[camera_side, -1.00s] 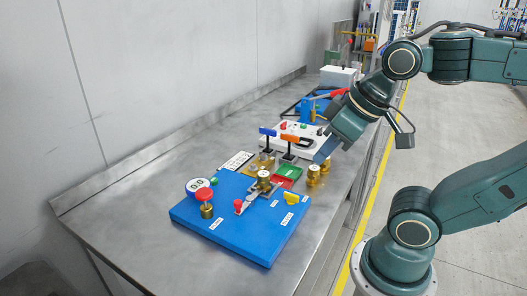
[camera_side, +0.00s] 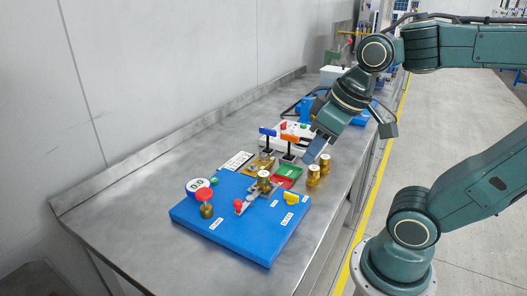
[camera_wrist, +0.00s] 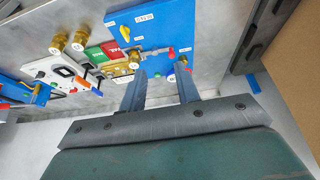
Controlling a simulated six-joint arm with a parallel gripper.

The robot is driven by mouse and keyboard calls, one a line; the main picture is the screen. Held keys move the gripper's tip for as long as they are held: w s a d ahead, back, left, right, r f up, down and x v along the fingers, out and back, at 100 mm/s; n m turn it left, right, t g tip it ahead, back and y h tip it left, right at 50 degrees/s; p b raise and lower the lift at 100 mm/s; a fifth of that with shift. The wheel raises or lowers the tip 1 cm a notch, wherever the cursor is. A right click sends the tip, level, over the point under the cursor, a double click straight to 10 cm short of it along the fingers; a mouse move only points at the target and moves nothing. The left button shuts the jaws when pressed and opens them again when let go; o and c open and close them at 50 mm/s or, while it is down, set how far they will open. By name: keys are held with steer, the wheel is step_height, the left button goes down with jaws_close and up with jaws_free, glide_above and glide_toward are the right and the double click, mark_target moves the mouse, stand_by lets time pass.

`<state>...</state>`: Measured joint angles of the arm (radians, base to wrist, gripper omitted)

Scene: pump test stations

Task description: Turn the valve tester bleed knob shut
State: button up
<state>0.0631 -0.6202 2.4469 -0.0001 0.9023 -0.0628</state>
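The blue valve tester board (camera_side: 235,235) lies flat on the bench; it fills the top middle of the wrist view (camera_wrist: 155,30). A yellow knob (camera_side: 291,198) with a small white label beside it sits near its right edge; it also shows in the wrist view (camera_wrist: 125,33). A red-topped brass valve (camera_side: 205,197) stands at the front left beside a round gauge (camera_side: 197,186). The labels are too small to read, so I cannot tell which is the bleed knob. My gripper (camera_wrist: 160,78) is open and empty, held above the bench beyond the board.
A brass fitting (camera_side: 263,178) sits in a clamp on the board, beside a small red-tipped lever (camera_side: 238,205). Two brass fittings (camera_side: 313,175) stand right of green and red trays (camera_side: 287,175). A white panel (camera_side: 303,133) is behind. The bench's front left is clear.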

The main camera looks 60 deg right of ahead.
steer(key=w+d+f+g, duration=0.3)
steer(key=w+d+f, duration=0.1)
steer(key=w+d, duration=0.2)
steer(key=g, duration=0.2)
glide_above(291, 194)
step_height(291, 194, down, 4)
steer(key=shift+s+f, duration=0.1)
steer(key=shift+f, duration=0.15)
steer(key=shift+f, duration=0.1)
steer(key=shift+f, duration=6.75)
jaws_close()
